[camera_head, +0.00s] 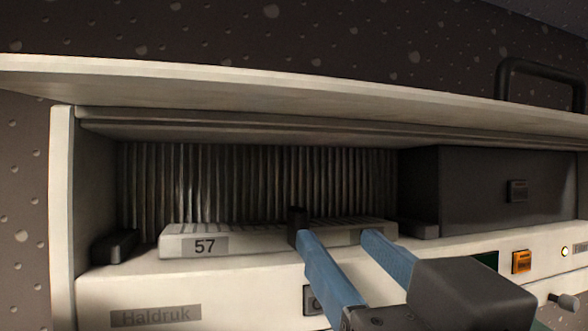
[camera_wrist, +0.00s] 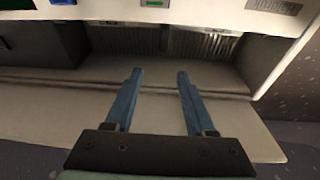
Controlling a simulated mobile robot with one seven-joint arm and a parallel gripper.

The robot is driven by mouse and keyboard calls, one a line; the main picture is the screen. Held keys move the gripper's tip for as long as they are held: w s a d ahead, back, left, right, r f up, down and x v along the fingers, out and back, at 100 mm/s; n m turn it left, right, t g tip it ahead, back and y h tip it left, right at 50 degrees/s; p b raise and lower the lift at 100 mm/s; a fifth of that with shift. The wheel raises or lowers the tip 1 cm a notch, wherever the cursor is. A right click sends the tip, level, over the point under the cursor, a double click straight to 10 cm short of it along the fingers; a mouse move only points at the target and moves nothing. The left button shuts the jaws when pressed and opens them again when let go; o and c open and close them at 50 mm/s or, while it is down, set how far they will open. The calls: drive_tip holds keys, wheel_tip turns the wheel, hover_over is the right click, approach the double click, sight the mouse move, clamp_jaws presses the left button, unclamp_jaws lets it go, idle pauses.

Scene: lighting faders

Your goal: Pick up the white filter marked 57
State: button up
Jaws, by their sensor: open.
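The white filter (camera_head: 262,243) marked 57 lies low across the front of an open compartment in the head view, its label at the left end. A dark upright tab (camera_head: 297,225) stands at the middle of its front. My gripper (camera_head: 335,234) is open, its two blue fingers apart in front of the filter's right half. The left fingertip appears close to the tab; I cannot tell whether it touches. The fingers hide part of the filter. In the wrist view my gripper (camera_wrist: 159,72) is also open, with nothing between the fingers; the filter is hard to make out there.
A raised pale lid (camera_head: 300,90) with a dark handle (camera_head: 540,72) hangs over the compartment. Dark vertical fins (camera_head: 220,180) fill the back. A dark box (camera_head: 480,190) stands to the right. A dark block (camera_head: 117,246) sits left of the filter. An orange button (camera_head: 521,261) is on the front panel.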

sight(303, 220)
drive_tip(key=w+g+p, duration=0.1)
drive_tip(key=w+r+p, duration=0.1)
drive_tip(key=w, duration=0.1)
drive_tip(key=w+a+r+n+g+p, duration=0.1)
drive_tip(key=w, duration=0.1)
drive_tip(key=shift+a+g, duration=0.1)
drive_tip(key=shift+g, duration=0.2)
drive_tip(key=w, duration=0.1)
drive_tip(key=w+a+f, duration=0.1)
drive_tip(key=w, duration=0.1)
drive_tip(key=w+a, duration=0.1)
drive_tip(key=shift+w+f, duration=0.15)
drive_tip(key=shift+w, duration=0.25)
drive_tip(key=shift+s+d, duration=0.1)
drive_tip(key=shift+d, duration=0.05)
drive_tip(key=shift+c, duration=1)
clamp_jaws()
